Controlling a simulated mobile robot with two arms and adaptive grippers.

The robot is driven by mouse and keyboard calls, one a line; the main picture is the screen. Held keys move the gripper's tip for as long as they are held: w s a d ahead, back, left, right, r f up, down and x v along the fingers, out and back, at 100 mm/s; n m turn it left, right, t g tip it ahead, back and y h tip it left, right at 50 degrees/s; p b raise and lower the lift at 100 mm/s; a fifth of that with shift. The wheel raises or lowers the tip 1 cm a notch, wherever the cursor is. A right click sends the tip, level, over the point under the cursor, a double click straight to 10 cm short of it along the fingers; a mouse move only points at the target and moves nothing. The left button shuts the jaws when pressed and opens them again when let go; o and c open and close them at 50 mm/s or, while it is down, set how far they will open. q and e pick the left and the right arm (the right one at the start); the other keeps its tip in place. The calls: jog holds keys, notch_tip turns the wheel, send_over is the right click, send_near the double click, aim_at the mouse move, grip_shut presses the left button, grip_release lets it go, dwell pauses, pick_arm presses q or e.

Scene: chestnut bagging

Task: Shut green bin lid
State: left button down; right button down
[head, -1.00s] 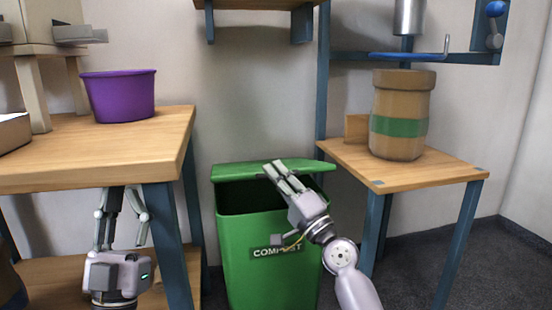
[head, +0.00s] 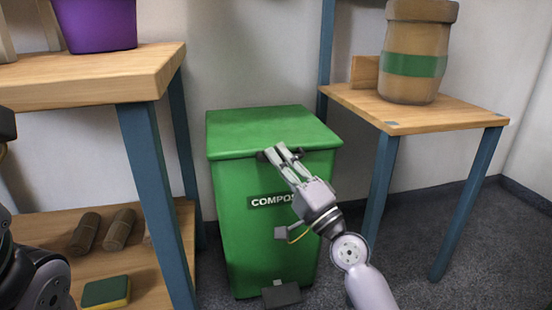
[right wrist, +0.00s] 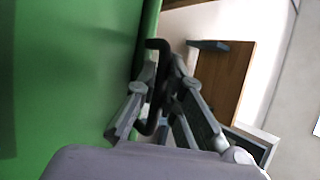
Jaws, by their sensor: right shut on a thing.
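The green bin (head: 245,225), marked COMPOST, stands on the floor between the two wooden benches. Its green lid (head: 270,130) lies flat over the top, and no opening shows beneath its front edge. My right gripper (head: 277,153) is at the lid's front edge, shut on the dark lid handle. In the right wrist view, the black handle (right wrist: 153,85) stands out from the green surface between my fingers (right wrist: 160,75). My left gripper is not in view; only dark parts of my left arm show at the lower left of the head view.
The left bench (head: 150,75) holds a purple tub (head: 95,25); its lower shelf holds brown rolls (head: 118,229) and a green-yellow sponge (head: 106,291). The right bench (head: 440,121) bears a brown barrel with a green band (head: 415,65). A dark pedal (head: 281,295) is at the bin's foot.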

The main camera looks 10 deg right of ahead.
jog(key=c, duration=2)
grip_release()
jog(key=shift+w+d+f+m+h, duration=0.15)
jog(key=shift+d+f+m+h, duration=0.2)
jog(key=shift+d, duration=0.35)
jog(key=shift+o, duration=0.2)
jog(key=shift+a, duration=0.1)
jog(key=v, duration=1.2)
jog(key=shift+f, duration=0.15)
